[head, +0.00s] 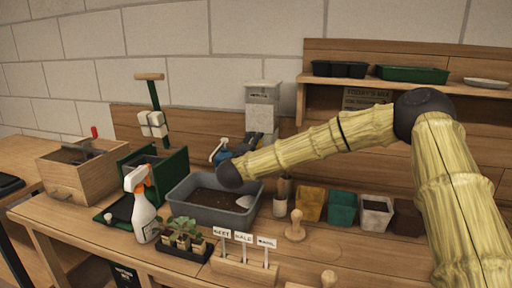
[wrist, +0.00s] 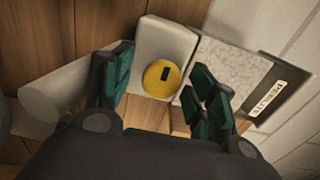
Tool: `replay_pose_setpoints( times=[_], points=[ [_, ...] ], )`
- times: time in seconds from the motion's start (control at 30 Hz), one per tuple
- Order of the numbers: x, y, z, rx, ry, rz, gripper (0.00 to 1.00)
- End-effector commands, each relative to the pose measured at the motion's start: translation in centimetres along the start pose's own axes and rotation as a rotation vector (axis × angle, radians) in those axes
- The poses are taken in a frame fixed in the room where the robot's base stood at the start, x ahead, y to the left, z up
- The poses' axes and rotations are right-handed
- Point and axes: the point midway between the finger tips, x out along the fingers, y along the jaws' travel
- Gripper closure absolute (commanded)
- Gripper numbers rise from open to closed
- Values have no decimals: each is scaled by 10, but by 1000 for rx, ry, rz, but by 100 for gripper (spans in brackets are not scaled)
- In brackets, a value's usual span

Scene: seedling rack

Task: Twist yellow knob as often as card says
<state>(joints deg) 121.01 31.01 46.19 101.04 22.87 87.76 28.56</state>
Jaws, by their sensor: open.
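The yellow knob (wrist: 162,77) is a round disc with a dark slot mark, on the face of a pale box (wrist: 163,45) in the wrist view. My gripper (wrist: 160,86) is open and empty, its teal-padded fingers on either side of the knob in the picture; contact is not visible. In the head view my gripper (head: 252,142) reaches to the front of the grey dispenser (head: 263,93), and I cannot make out the knob there. A card headed "TODAY'S MIX" (head: 362,93) is on the back panel, partly behind my arm; its lines are too small to read.
A bin labelled PERLITE (wrist: 263,100) adjoins the pale box. Below my arm are a grey soil tub (head: 182,190), a spray bottle (head: 144,212), a seedling tray (head: 174,247) and labelled stakes (head: 243,238). Pots (head: 342,206) line the right; a shelf (head: 455,95) stands above.

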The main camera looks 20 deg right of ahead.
Motion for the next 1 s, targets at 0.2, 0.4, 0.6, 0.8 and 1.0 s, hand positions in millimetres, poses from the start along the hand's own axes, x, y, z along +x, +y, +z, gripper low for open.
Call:
replay_pose_setpoints(
  times=[0.2,0.4,0.6,0.8,1.0],
  points=[
    [-4,-1,0,1,0,-1,42],
    [-29,-1,0,0,-2,-1,42],
    [-66,-1,0,0,-3,-1,42],
    [-98,0,0,0,-2,-1,42],
    [-117,0,0,0,0,0,42]
  ],
)
